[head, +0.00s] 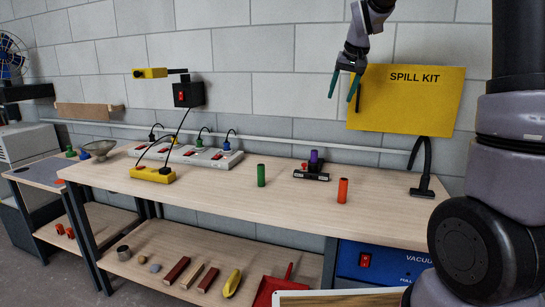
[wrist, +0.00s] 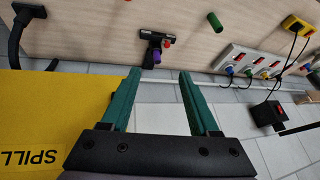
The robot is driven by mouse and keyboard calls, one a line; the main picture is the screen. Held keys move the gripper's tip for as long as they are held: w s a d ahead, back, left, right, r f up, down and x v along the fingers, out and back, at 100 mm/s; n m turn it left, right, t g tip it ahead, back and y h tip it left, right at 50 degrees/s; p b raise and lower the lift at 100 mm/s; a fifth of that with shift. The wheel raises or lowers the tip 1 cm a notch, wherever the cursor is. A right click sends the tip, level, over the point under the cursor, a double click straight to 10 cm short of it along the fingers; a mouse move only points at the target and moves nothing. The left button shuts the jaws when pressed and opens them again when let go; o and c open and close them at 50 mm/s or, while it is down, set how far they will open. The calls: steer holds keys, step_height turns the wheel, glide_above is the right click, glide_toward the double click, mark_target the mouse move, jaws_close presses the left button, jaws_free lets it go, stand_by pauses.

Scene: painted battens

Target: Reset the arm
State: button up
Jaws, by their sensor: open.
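My gripper (head: 345,86) hangs in the air at the upper right of the head view, in front of the wall and beside the yellow spill kit sign. Its two green fingers point down and stand apart, with nothing between them. In the wrist view my gripper (wrist: 160,80) is also open and empty. The fingers are apart from the workbench (head: 220,195) and from everything on it. The painted battens (head: 177,270) lie side by side on the lower shelf, red and tan.
The spill kit sign (head: 405,98) is close to my gripper. On the bench stand a green cylinder (head: 261,175), an orange cylinder (head: 342,190), a purple one (head: 314,160) at a black tool, and power strips (head: 200,155). A vacuum nozzle (head: 422,188) stands at the right. The bench front is clear.

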steer(key=s+d+m+t, duration=0.1)
steer(key=s, duration=1.4)
steer(key=s+d+r+m, duration=0.1)
steer(key=s+d, duration=0.1)
steer(key=s, duration=1.4)
steer(key=shift+r+m+t+y, duration=0.3)
steer(key=shift+t+y, duration=0.1)
